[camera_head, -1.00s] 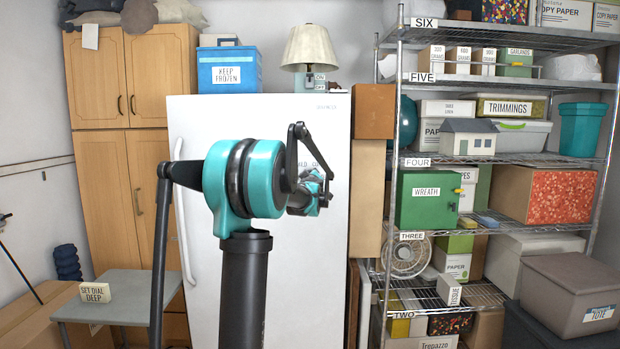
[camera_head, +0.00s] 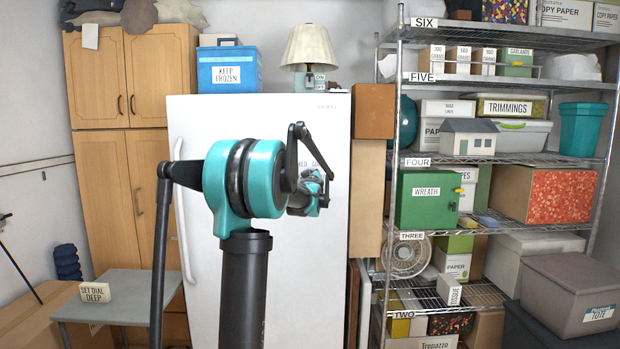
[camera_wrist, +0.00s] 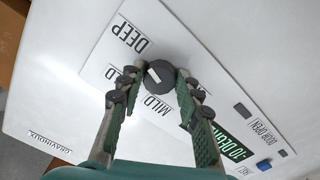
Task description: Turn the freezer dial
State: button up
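The white freezer (camera_head: 270,130) stands behind my arm in the head view. In the wrist view its dial (camera_wrist: 163,79) is a round black knob with a white mark on its left side. The mark does not face DEEP. My gripper (camera_wrist: 158,74) is open, with a fingertip on each side of the dial. A gap shows at the left finger; contact at the right one is unclear. In the head view my gripper (camera_head: 318,190) hides the dial.
A SET DIAL DEEP card (camera_head: 96,292) stands on a small grey table (camera_head: 135,310) at left. A green display (camera_wrist: 232,146) and a blue switch (camera_wrist: 264,164) are right on the panel. Shelves (camera_head: 500,160) stand to the right; cartons (camera_head: 373,112) stand beside the freezer.

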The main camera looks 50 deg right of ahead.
jog(key=o, duration=0.3)
jog(key=v, duration=1.2)
dwell(0.4)
jog(key=w+a+f+m+g+y, duration=0.1)
jog(key=a+f, duration=0.6)
jog(key=a, duration=0.3)
jog(key=a+f+m+g+y, duration=0.1)
jog(key=a+f+g+y, duration=0.1)
jog(key=a+f, duration=0.75)
jog(key=w+a+f+m+g+y, duration=0.1)
jog(key=a+f, duration=0.4)
jog(key=a, duration=0.7)
jog(key=s+a+f+n+g+y, duration=0.1)
jog(key=s+a+f+n+y, duration=0.1)
jog(key=s+a+f, duration=0.3)
jog(key=s+a+f+n+g+y, duration=0.2)
jog(key=s+a+f+y, duration=0.2)
jog(key=a, duration=0.9)
jog(key=s+a+f+n+g+y, duration=0.1)
jog(key=s+a+f+n+y, duration=0.1)
jog(key=s+a+f, duration=0.4)
jog(key=a+f, duration=0.3)
jog(key=shift+a+f+g+y, duration=0.15)
jog(key=shift+f+g+y, duration=0.15)
jog(key=shift+f+y, duration=0.1)
